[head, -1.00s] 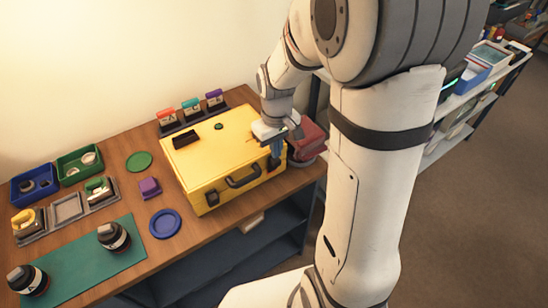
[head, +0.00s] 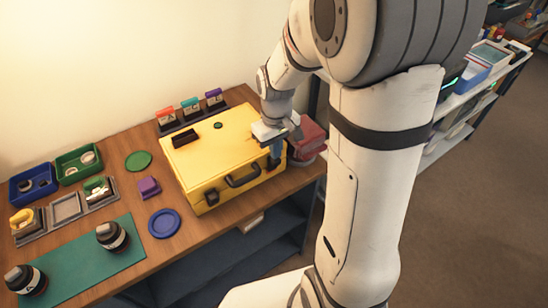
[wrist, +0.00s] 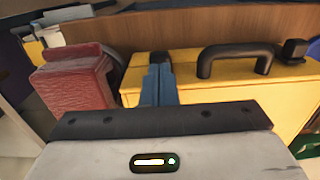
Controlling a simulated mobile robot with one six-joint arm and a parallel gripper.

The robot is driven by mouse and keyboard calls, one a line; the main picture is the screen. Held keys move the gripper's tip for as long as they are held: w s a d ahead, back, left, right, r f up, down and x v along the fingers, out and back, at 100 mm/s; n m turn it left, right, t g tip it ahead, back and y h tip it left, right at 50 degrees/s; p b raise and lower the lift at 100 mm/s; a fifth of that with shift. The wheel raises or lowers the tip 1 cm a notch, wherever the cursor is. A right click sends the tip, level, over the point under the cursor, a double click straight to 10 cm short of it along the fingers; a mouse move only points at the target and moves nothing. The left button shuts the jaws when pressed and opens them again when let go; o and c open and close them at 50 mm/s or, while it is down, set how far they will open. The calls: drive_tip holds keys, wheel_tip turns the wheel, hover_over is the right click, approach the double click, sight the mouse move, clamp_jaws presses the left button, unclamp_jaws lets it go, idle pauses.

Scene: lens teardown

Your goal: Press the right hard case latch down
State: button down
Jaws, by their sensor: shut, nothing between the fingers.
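The closed yellow hard case (head: 215,145) lies on the wooden bench with its black handle (head: 243,180) on the front face. It also fills the right of the wrist view (wrist: 210,85). My gripper (head: 275,161) is at the case's front right corner, pointing down, with its blue fingers shut and empty. In the wrist view the fingertips (wrist: 160,68) are right at the dark right latch (wrist: 159,56), which is partly hidden behind them. I cannot tell whether they touch. The left latch (head: 212,196) shows on the front face, and in the wrist view (wrist: 295,49).
A red box (head: 308,138) stands close to the right of the case, near my gripper; it also shows in the wrist view (wrist: 75,83). A blue dish (head: 164,223), purple block (head: 149,187) and green mat (head: 80,262) lie to the left.

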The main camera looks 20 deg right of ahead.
drive_tip(key=shift+f+b, duration=0.8)
drive_tip(key=shift+f, duration=0.25)
drive_tip(key=shift+r, duration=0.15)
drive_tip(key=shift+r+p, duration=2.65)
drive_tip(key=shift+r, duration=0.75)
drive_tip(key=shift+s+r, duration=0.15)
drive_tip(key=shift+r, duration=0.2)
drive_tip(key=s+r+m+t, duration=0.3)
drive_tip(key=s+r, duration=0.7)
drive_tip(key=s, duration=0.4)
drive_tip(key=shift+r+m, duration=0.15)
drive_tip(key=shift+m, duration=0.15)
drive_tip(key=shift+a, duration=0.1)
